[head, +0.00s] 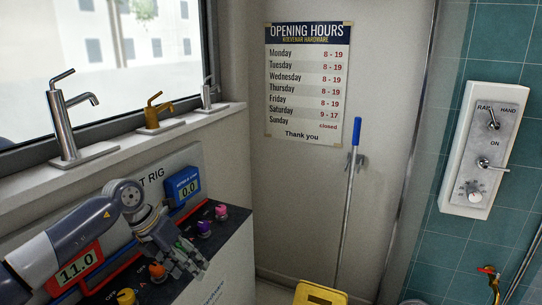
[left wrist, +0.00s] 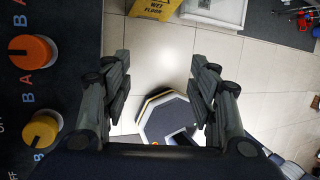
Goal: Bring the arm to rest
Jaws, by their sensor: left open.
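My left arm comes in from the lower left of the head view, in front of the rig. My left gripper (head: 180,260) is at the arm's end, near the front edge of the rig's knob panel. In the left wrist view the gripper (left wrist: 161,75) has its two fingers spread wide apart, with nothing between them but floor below. It is open and empty. My right gripper is in neither view.
The rig panel (head: 228,232) carries orange, yellow, purple and pink knobs; an orange knob (left wrist: 32,50) and a yellow knob (left wrist: 40,130) lie left of the gripper. A yellow wet-floor sign (left wrist: 157,8) stands on open tiled floor (left wrist: 160,45). Taps line the sill (head: 110,155).

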